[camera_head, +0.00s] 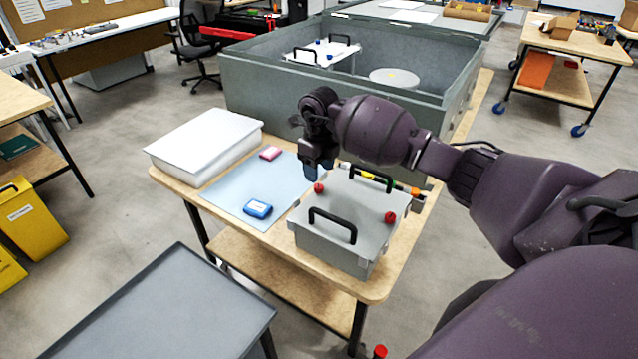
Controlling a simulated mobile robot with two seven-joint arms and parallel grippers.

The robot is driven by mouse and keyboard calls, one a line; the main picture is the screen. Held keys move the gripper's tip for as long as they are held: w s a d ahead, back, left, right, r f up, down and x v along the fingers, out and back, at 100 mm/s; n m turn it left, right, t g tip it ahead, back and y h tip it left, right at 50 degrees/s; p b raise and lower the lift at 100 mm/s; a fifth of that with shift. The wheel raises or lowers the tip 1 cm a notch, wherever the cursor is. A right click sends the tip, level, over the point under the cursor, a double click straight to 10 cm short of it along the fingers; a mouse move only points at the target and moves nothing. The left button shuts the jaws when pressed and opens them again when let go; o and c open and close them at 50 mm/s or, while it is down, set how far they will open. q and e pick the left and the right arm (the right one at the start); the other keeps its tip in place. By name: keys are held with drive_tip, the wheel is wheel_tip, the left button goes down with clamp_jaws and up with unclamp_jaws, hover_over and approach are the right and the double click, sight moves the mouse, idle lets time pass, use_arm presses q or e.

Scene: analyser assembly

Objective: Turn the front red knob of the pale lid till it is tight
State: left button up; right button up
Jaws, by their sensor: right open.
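The pale grey lid (345,205) sits on a box on the wooden table, with two black handles on top. One red knob (319,188) is at the lid's left side and another red knob (390,217) is at its right side. My right gripper (317,172) points down just above the left-hand red knob. Its jaws are open, and I cannot tell whether they touch the knob. The right-hand knob is clear of the gripper. My arm crosses above the back of the lid. My left gripper is not in view.
A white container (205,145) stands farther left. A large grey open bin (260,93) stands behind. Coloured items (368,177) lie beyond the lid.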

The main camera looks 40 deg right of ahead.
sight(319, 186)
drive_tip(key=shift+f, duration=2.6)
drive_tip(key=c, duration=0.9)
